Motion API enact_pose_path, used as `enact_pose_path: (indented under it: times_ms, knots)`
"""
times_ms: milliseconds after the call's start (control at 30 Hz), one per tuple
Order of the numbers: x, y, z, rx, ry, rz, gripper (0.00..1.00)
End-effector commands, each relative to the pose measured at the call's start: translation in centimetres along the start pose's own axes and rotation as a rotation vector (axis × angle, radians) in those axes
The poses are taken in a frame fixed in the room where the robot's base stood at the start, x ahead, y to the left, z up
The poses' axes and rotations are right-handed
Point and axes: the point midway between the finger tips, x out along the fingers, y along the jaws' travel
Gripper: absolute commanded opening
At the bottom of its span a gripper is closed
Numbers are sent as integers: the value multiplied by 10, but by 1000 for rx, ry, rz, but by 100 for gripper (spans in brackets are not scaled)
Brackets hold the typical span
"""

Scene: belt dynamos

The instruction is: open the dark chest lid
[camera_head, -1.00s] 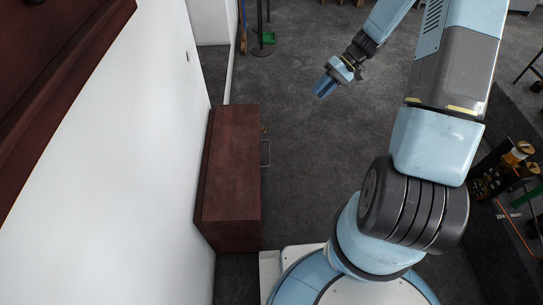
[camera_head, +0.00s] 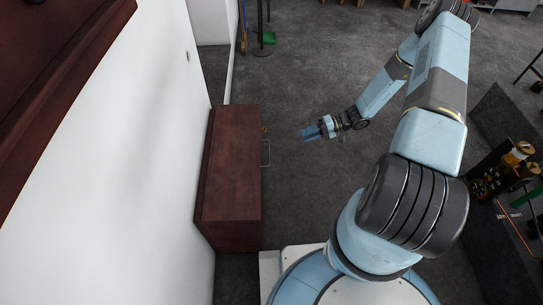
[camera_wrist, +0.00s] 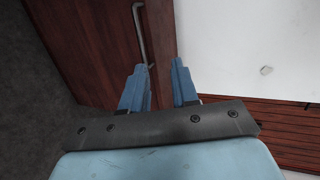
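The dark chest (camera_head: 232,175) is reddish-brown wood and stands against the white wall at centre left in the head view. Its lid looks shut. A thin metal handle (camera_head: 266,153) sticks out from its right side. In the wrist view the chest front (camera_wrist: 98,35) fills the upper left, with the bar handle (camera_wrist: 140,30) upright on it. My gripper (camera_head: 306,134) is to the right of the chest, apart from the handle. In the wrist view my gripper (camera_wrist: 160,82) has its two blue fingers spread with nothing held between them. The handle's lower end appears beyond the left finger.
The white wall (camera_head: 120,150) runs along the chest's left. Grey carpet (camera_head: 310,200) is clear between chest and arm. A thin stand with a green part (camera_head: 266,38) is at the back. A dark bin-like box with bottles (camera_head: 500,175) stands at right.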

Motion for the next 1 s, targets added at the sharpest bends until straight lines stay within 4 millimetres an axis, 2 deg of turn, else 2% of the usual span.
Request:
enact_pose_path:
  times_ms: [33, 200, 400, 733, 1000]
  knots:
    - [7, 11, 3, 9, 15, -22, 29]
    - [28, 39, 10, 18, 67, -82, 29]
    - [45, 60, 17, 25, 113, -126, 29]
    - [64, 65, 18, 26, 129, -142, 29]
    - [108, 59, 12, 27, 127, -142, 29]
